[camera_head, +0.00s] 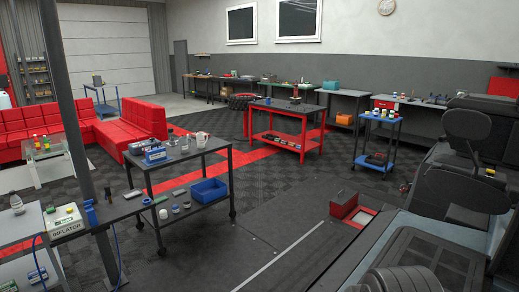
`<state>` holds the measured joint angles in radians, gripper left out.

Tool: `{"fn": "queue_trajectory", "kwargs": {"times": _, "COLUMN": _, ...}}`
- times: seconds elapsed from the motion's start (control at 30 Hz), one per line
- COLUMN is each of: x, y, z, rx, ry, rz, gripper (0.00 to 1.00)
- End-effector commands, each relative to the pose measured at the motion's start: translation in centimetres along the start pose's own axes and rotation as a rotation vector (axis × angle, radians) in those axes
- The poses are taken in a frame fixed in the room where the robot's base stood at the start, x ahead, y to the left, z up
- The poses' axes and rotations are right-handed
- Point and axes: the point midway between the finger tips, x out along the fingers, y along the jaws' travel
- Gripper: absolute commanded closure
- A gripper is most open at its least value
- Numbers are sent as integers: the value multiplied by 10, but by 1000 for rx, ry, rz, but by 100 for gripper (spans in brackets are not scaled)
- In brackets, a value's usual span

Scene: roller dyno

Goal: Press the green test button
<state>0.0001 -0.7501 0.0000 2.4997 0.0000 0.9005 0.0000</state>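I cannot make out a green test button for certain. A white box marked INFLATOR (64,222) with green on it stands on the grey bench at the left; any button on it is too small to tell. A small green item (160,199) lies on the dark bench to its right, its kind unclear. My gripper is not in view.
A dark two-level cart (180,165) holds bottles, a jug and a blue bin (209,190). A grey post (75,140) rises at the left. A red table (285,109) and blue cart (382,120) stand farther back.

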Motion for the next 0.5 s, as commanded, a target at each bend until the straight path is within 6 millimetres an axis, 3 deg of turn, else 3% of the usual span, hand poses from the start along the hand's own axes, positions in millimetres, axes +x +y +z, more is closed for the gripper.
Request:
{"fn": "queue_trajectory", "kwargs": {"times": 0.27, "x": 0, "y": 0, "z": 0, "rx": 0, "ry": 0, "rz": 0, "gripper": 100}}
{"fn": "queue_trajectory", "kwargs": {"times": 0.5, "x": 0, "y": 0, "z": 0, "rx": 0, "ry": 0, "rz": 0, "gripper": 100}}
